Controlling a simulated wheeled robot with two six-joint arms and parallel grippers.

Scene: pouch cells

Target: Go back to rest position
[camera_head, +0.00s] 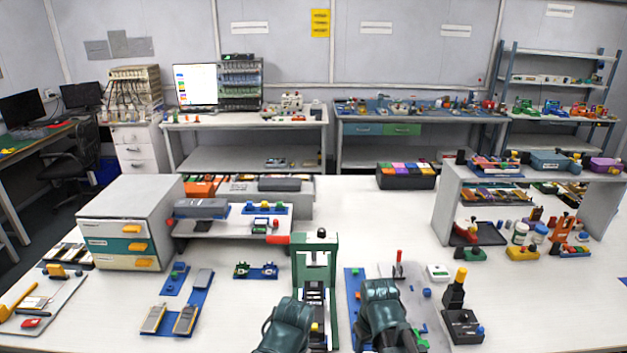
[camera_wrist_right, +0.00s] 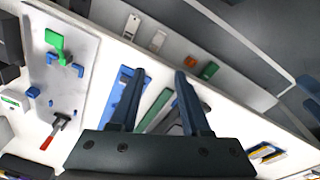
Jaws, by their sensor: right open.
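My left gripper (camera_head: 286,326) is at the bottom centre of the head view, seen from behind in front of the green press; its fingers are hidden, so its jaws cannot be made out. My right gripper (camera_head: 386,318) is a little to the right, over the blue mat and grey plate. In the right wrist view its two dark fingers (camera_wrist_right: 160,85) are spread apart, with nothing gripped between them. A blue mat and a green part show beyond and between these fingers.
The green press (camera_head: 331,285) with a red handle stands close ahead of my left gripper. Pouch cells (camera_head: 155,318) lie on blue trays to the left. A black device with a yellow knob (camera_head: 455,295) stands at right. A drawer cabinet (camera_head: 125,225) stands at left.

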